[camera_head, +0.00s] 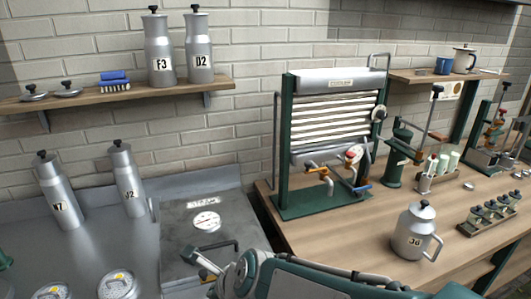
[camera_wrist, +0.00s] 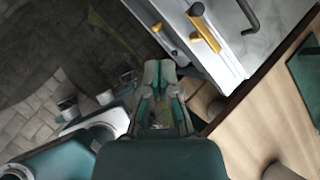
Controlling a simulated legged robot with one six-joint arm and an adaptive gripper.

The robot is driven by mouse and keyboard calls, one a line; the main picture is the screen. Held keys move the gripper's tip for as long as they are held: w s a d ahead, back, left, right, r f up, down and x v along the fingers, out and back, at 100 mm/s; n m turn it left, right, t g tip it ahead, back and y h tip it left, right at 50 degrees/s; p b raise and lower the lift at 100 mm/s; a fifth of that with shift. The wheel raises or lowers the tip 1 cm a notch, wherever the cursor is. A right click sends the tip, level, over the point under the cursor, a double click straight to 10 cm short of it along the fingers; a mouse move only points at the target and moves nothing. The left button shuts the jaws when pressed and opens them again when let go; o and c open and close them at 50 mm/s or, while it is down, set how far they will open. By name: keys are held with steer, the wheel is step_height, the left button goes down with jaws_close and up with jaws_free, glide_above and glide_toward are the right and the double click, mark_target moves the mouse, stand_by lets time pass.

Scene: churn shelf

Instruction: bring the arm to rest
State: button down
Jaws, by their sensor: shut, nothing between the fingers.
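My gripper (camera_wrist: 160,72) shows in the wrist view with its two fingers together and nothing between them. It hangs in the air above the floor, beside the front of a metal cabinet. My arm shows in the head view, folded low at the bottom edge in front of the counter. The fingertips cannot be made out in the head view.
A steel lidded unit (camera_head: 205,222) and a wooden bench (camera_head: 345,240) lie close to the arm. A can marked 36 (camera_head: 412,232) stands on the bench. Yellow-handled cabinet fittings (camera_wrist: 203,30) are near the gripper.

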steer(key=s+d+r+n+h, duration=0.2)
steer(key=s+d+n, duration=0.1)
steer(key=d+n, duration=0.4)
steer(key=s+d+r+n+h, duration=0.2)
steer(key=d+n, duration=0.5)
steer(key=d, duration=0.3)
steer(key=s+d+r+n+t+h, duration=0.1)
steer(key=s+d+r+n+h, duration=0.1)
steer(key=d+n, duration=0.5)
steer(key=s+d, duration=0.1)
steer(key=d, duration=0.1)
steer(key=shift+s+d, duration=0.3)
steer(key=c, duration=1.3)
jaws_free()
steer(key=shift+c, duration=0.2)
